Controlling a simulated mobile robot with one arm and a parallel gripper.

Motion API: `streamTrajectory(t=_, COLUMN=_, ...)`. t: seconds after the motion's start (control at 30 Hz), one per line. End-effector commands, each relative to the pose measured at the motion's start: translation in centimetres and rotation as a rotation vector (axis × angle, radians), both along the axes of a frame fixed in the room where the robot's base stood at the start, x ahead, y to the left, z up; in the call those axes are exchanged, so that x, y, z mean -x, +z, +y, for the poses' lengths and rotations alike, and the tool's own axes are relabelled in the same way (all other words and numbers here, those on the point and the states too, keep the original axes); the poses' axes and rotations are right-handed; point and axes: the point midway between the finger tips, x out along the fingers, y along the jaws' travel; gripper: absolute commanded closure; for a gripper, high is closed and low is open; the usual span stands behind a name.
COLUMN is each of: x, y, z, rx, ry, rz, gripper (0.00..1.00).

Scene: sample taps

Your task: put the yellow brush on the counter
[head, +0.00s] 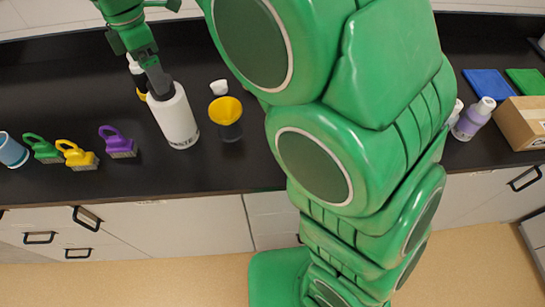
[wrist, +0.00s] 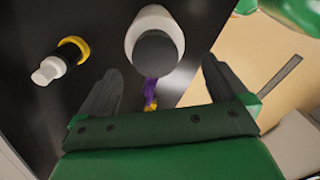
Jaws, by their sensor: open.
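The yellow brush (head: 78,155) rests on the dark counter (head: 60,100) at the left in the head view, between a green brush (head: 42,149) and a purple brush (head: 118,142). My gripper (head: 158,86) is well to the right of the yellow brush, at the top of a white bottle (head: 176,118). In the wrist view my gripper (wrist: 161,70) has its fingers spread apart, with the white bottle (wrist: 153,22) seen beyond and between them. Bits of purple (wrist: 160,90) and yellow (wrist: 150,105) show past the bottle; the rest is hidden.
A yellow funnel (head: 226,110) on a dark cup stands right of the white bottle, with a small white cup (head: 219,87) behind. A blue-and-white container (head: 11,151) stands at the far left. A purple bottle (head: 473,119) and cardboard box (head: 523,123) are at the right.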

Motion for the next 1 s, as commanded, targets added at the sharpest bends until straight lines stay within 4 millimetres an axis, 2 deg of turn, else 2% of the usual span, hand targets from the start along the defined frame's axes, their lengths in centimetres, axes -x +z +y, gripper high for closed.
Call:
streamTrajectory(t=0.03, x=0.1, y=0.4, z=-2.0, rx=0.002, ry=-0.07, rz=-0.002, gripper=0.0)
streamTrajectory(t=0.23, x=1.2, y=0.9, z=-8.7, rx=0.02, ry=-0.35, rz=0.004, gripper=0.0)
streamTrajectory(t=0.47, x=4.2, y=0.9, z=-16.6, rx=0.047, ry=-0.703, rz=0.012, gripper=0.0)
streamTrajectory(t=0.7, x=8.4, y=0.4, z=-23.6, rx=0.073, ry=-1.071, rz=0.015, gripper=0.0)
streamTrajectory(t=1.0, x=15.5, y=-1.3, z=-30.5, rx=0.117, ry=-1.53, rz=0.025, gripper=0.0)
